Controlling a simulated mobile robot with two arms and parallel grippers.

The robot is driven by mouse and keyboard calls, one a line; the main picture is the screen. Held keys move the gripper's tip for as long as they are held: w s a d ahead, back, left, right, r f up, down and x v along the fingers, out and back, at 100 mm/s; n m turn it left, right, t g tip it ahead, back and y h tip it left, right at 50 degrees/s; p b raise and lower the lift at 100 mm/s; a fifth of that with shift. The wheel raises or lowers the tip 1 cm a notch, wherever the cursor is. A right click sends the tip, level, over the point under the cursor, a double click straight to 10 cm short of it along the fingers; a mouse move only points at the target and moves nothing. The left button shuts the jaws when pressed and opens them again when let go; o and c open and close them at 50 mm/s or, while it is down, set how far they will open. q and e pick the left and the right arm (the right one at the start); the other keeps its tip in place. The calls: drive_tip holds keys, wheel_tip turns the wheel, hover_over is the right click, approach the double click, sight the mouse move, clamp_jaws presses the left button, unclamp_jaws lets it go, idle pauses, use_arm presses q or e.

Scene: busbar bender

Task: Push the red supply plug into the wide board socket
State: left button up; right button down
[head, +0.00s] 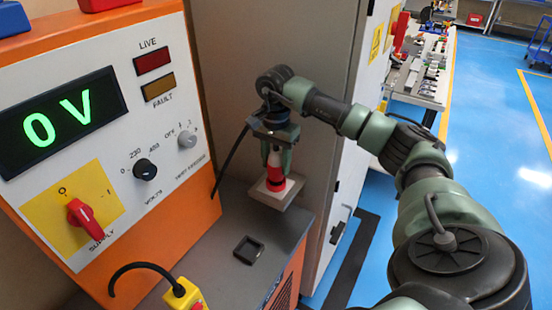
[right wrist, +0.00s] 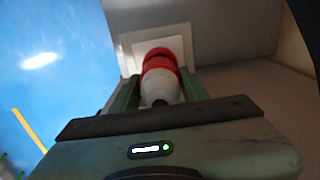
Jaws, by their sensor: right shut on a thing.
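The red and white supply plug (head: 275,177) hangs upright, red end down, under my right gripper (head: 278,152). In the right wrist view the plug (right wrist: 160,78) lies between the two green fingers of my right gripper (right wrist: 155,92), which are shut on it. Its red end meets a pale square block (head: 272,197) on the grey bench top; the block shows behind the plug in the right wrist view (right wrist: 127,50). The plug hides any opening in the block, so I cannot tell how deep it sits. My left gripper is out of view.
An orange and white supply panel (head: 150,115) stands left, reading 0 V, with a red rotary switch (head: 82,215). A yellow box (head: 184,295) with a black cable is at the bottom. A grey cabinet (head: 235,60) stands behind.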

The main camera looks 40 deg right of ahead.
sight(276, 150)
drive_tip(key=shift+f+b, duration=1.05)
drive_tip(key=shift+f, duration=0.65)
drive_tip(key=c, duration=0.7)
unclamp_jaws()
drive_tip(key=shift+o, duration=0.2)
wheel_tip(276, 150, up, 8)
drive_tip(key=shift+f+b, duration=0.1)
drive_tip(key=shift+b, duration=0.6)
